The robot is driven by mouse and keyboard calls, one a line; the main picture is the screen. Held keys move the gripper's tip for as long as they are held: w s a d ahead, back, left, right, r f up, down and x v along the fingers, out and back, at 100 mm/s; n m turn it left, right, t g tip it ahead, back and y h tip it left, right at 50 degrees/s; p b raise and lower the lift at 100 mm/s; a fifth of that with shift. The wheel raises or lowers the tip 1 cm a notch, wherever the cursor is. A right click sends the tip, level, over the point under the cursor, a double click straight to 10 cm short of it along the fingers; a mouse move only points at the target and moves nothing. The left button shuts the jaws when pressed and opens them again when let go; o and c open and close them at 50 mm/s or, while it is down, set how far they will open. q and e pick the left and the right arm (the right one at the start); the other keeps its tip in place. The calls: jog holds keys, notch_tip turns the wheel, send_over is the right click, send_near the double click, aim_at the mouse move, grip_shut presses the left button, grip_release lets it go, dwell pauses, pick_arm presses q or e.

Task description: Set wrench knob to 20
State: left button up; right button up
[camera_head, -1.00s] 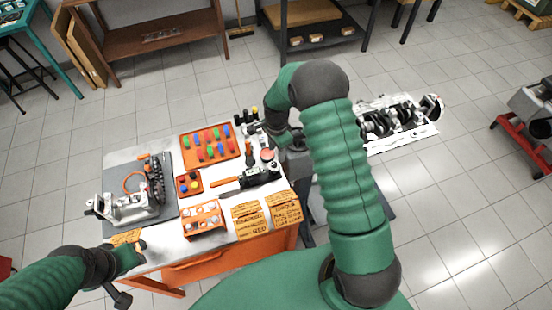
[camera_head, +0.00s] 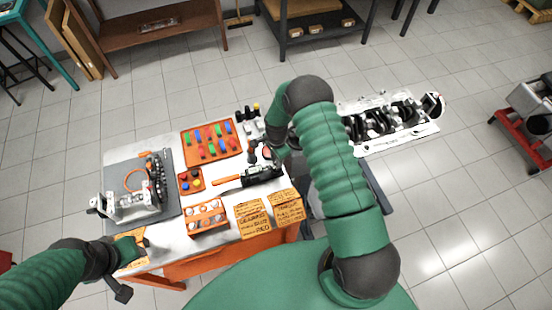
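A tool with an orange handle (camera_head: 226,181) lies on the bench, its grey and black part (camera_head: 262,174) pointing right. It looks like the wrench, but its knob and any scale are too small to read. My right gripper (camera_head: 264,153) is over the right side of the bench, just above the black part in the picture. My own arm partly covers it; I cannot tell whether it touches anything or is open. My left gripper (camera_head: 132,268) is at the front left corner of the bench, and its finger opening is unclear.
The bench (camera_head: 190,240) holds an orange tray of coloured pieces (camera_head: 211,142), a small orange bin (camera_head: 190,181), an orange holder (camera_head: 206,217), labelled boxes (camera_head: 252,219) and an engine part on a grey mat (camera_head: 130,205). An engine block (camera_head: 390,122) stands right of the bench.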

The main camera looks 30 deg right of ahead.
jog(key=shift+a+r, duration=0.1)
jog(key=shift+r, duration=0.05)
grip_shut()
jog(key=shift+n, duration=0.3)
jog(key=shift+n+b, duration=1.1)
jog(key=n+b, duration=0.2)
jog(key=n, duration=0.2)
jog(key=shift+n, duration=0.3)
jog(key=n+b, duration=0.2)
jog(key=n, duration=0.2)
jog(key=shift+n+b, duration=0.5)
jog(key=shift+n, duration=1.7)
